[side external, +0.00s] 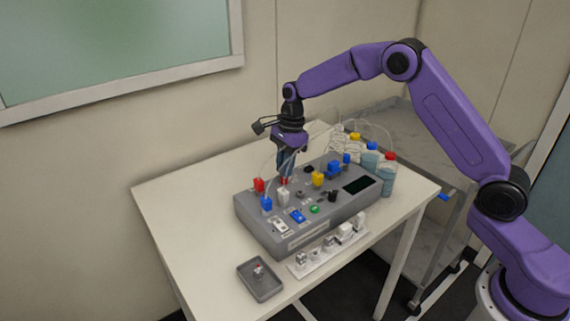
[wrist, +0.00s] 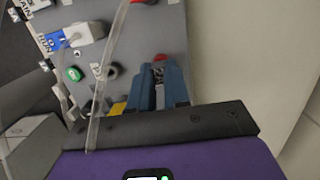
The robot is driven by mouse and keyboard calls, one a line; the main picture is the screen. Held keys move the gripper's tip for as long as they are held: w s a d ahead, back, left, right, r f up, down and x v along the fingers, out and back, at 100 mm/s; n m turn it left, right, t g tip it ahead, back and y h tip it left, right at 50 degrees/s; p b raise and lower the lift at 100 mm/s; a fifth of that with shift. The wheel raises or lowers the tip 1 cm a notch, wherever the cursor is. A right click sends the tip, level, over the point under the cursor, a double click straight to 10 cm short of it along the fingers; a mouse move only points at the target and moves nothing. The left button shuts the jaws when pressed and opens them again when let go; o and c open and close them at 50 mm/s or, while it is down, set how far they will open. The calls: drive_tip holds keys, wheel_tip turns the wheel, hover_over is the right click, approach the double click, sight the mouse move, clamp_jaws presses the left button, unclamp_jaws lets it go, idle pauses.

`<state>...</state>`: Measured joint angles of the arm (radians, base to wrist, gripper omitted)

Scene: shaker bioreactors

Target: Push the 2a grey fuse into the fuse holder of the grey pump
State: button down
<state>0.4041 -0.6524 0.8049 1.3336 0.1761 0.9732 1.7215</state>
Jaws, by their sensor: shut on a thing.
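The grey shaker unit (side external: 270,228) is a box on the table with coloured blocks, knobs and a dark screen on its sloped top. My gripper (side external: 285,177) points down over the rear left part of this top. In the wrist view its two blue fingers (wrist: 160,72) are closed around a small piece with a reddish, pale end (wrist: 159,70). It is mostly hidden by the fingers, and I cannot tell whether it is the grey fuse. The fingertips are at or very near the panel. I cannot make out which holder belongs to the grey pump.
A white strip (side external: 318,258) with small parts lies beside the unit. Blue-grey cups (side external: 387,182) and tubed bottles stand at the right. A thin clear tube (wrist: 102,80) crosses near my gripper.

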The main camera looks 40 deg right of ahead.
sight(292, 179)
drive_tip(key=shift+f, duration=0.35)
idle(0.5)
drive_tip(key=c, duration=1)
unclamp_jaws()
drive_tip(key=shift+r, duration=0.1)
drive_tip(key=d+r, duration=0.1)
drive_tip(key=r, duration=1)
drive_tip(key=d+r, duration=0.1)
drive_tip(key=r, duration=0.5)
drive_tip(key=shift+d, duration=0.3)
